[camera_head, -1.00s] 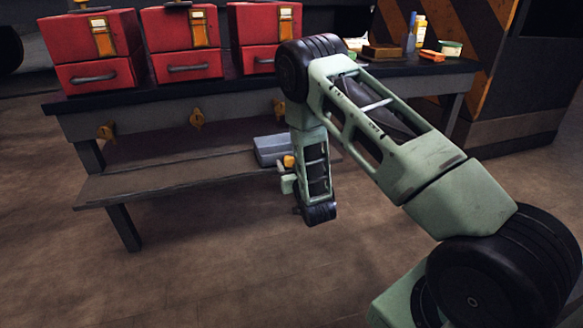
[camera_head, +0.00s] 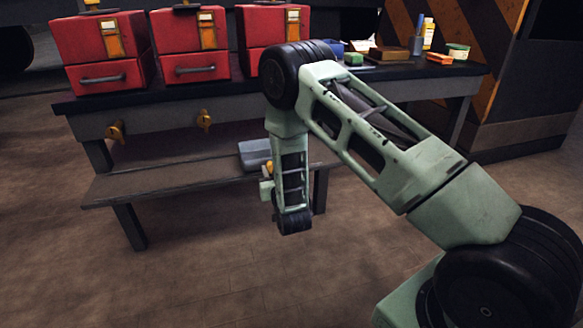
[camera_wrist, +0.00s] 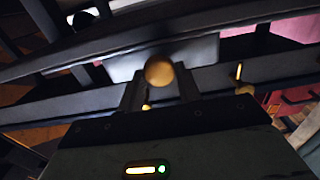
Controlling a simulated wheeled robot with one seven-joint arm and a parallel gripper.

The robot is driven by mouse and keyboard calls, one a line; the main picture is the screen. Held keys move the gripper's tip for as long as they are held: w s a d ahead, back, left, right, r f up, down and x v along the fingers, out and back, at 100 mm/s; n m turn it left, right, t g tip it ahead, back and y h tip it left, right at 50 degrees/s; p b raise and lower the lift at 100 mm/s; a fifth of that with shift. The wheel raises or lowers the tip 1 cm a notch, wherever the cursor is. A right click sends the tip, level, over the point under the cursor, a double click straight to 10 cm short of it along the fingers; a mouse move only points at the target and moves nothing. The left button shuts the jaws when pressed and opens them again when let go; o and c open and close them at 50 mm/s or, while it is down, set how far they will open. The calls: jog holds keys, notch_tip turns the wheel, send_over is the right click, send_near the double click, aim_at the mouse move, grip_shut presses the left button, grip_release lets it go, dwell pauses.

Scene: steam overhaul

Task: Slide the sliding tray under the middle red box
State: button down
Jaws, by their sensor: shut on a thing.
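The sliding tray (camera_head: 255,153) is a grey block with a yellow knob, on the lower shelf of the bench. My gripper (camera_head: 267,180) is shut on the knob, partly hidden by my wrist. In the wrist view the round brass knob (camera_wrist: 159,71) sits between the two dark fingers, with the tray's pale face behind it. The middle red box (camera_head: 190,48) stands on the bench top, between two similar boxes. The tray is to the right of the middle box, roughly below the right red box (camera_head: 258,62).
The left red box (camera_head: 102,75) also stands on the bench top. Yellow fittings (camera_head: 205,119) hang on the bench's front rail. The lower shelf (camera_head: 150,182) is bare left of the tray. Bottles and small boxes (camera_head: 390,53) lie at the right end.

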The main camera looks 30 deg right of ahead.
jog(key=w+a, duration=0.2)
jog(key=a, duration=0.6)
jog(key=w+a, duration=0.2)
jog(key=a, duration=0.7)
jog(key=shift+w, duration=0.4)
jog(key=c, duration=1)
grip_release()
jog(key=shift+d, duration=0.1)
jog(key=p+v, duration=0.5)
jog(key=v, duration=1.2)
jog(key=shift+s+p, duration=0.25)
jog(key=shift+p, duration=0.05)
jog(key=shift+r, duration=0.1)
